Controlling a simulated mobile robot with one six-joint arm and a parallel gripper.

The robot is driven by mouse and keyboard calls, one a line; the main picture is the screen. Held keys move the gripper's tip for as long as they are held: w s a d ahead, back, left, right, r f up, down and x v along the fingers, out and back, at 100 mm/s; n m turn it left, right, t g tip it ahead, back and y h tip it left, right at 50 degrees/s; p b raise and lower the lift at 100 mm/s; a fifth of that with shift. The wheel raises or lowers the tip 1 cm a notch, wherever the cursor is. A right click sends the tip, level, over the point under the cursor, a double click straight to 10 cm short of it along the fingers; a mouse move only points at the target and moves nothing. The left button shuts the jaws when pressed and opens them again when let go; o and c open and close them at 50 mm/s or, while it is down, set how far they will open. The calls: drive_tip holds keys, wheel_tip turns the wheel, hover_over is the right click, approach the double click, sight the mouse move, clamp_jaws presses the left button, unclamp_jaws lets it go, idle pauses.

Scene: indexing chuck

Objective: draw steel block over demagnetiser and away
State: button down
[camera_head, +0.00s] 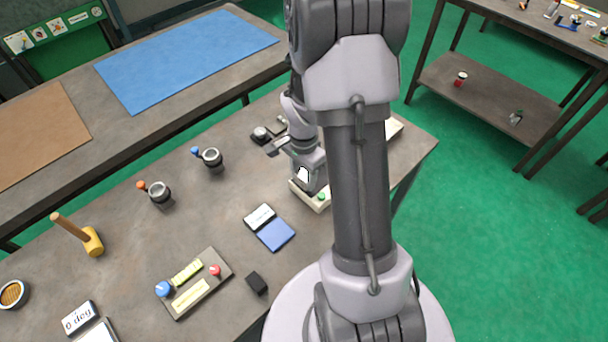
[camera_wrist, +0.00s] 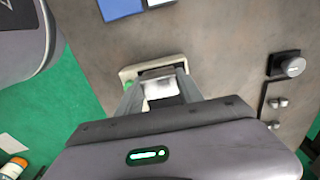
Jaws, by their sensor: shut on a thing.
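The demagnetiser, a low cream box with a green button (camera_head: 312,201), sits on the bench beside my arm. In the wrist view its cream rim (camera_wrist: 140,70) shows beyond my fingers. My gripper (camera_head: 312,186) is low over it, and in the wrist view the two fingers (camera_wrist: 162,84) are shut on the steel block. The steel block (camera_wrist: 161,90) is a pale, bright grey piece between the fingers, over the demagnetiser. I cannot tell whether it touches the top. In the head view the block is hidden by my gripper.
A blue pad (camera_head: 275,235) with a white label lies near the demagnetiser. A black cube (camera_head: 257,283), a panel with knobs (camera_head: 213,288) and a mallet (camera_head: 92,242) stand further along the bench. A dark fixture with a round knob (camera_wrist: 290,66) is at right in the wrist view.

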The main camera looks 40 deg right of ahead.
wheel_tip(320, 180, up, 11)
drive_tip(key=p, duration=0.7)
